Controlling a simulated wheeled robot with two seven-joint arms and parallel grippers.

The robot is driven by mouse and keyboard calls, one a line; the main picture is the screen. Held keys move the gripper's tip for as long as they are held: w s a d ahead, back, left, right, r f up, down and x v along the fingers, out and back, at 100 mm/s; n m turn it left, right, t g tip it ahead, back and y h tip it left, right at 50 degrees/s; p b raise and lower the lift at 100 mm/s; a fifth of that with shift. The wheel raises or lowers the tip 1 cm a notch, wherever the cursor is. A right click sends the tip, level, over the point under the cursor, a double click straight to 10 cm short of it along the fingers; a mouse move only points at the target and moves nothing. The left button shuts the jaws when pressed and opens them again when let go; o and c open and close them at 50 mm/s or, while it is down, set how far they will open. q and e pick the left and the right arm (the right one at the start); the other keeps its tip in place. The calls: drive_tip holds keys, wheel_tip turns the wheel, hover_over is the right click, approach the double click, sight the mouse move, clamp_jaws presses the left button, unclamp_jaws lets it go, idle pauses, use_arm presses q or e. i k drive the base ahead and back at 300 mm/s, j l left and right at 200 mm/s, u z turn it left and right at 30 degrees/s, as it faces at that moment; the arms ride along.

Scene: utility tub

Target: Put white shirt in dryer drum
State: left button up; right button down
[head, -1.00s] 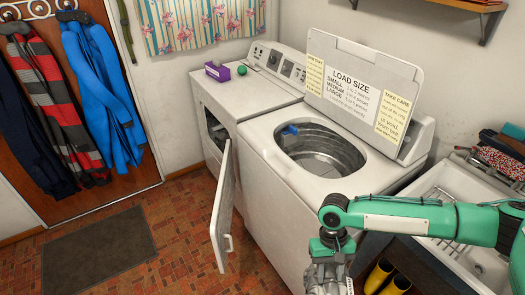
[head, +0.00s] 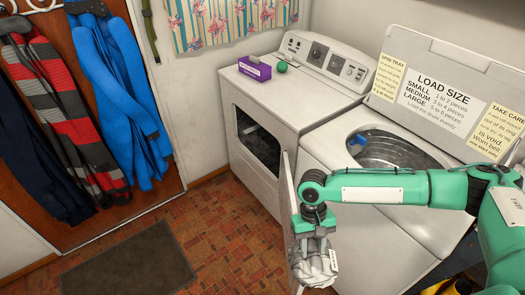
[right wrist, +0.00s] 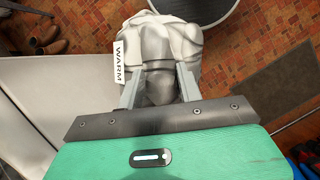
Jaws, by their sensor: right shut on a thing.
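My right gripper (head: 315,238) is shut on the bunched white shirt (head: 318,268), which hangs below it in front of the open dryer door (head: 289,205). The right wrist view shows the fingers (right wrist: 159,85) on either side of the grey-white shirt (right wrist: 172,45), with a white "WARM" tag (right wrist: 127,62). The dryer (head: 228,100) is the left white machine. Its dark front opening (head: 258,140) shows to the left of the gripper, apart from it. The drum inside is mostly in shadow. My left gripper is not in view.
The top-loading washer (head: 330,150) stands right of the dryer with its lid up and a blue thing (head: 362,138) inside. A purple box (head: 255,68) and a green ball (head: 282,66) sit on the dryer. The floor (head: 225,235) before the dryer is clear near a dark mat (head: 130,255).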

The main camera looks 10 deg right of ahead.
sight(271, 159)
drive_tip(key=i+j, duration=0.25)
drive_tip(key=j, duration=0.15)
drive_tip(key=i+j, duration=0.25)
drive_tip(key=j, duration=0.2)
drive_tip(key=i+j, duration=0.25)
drive_tip(key=j, duration=0.15)
drive_tip(key=i+j, duration=0.25)
drive_tip(key=j, duration=0.2)
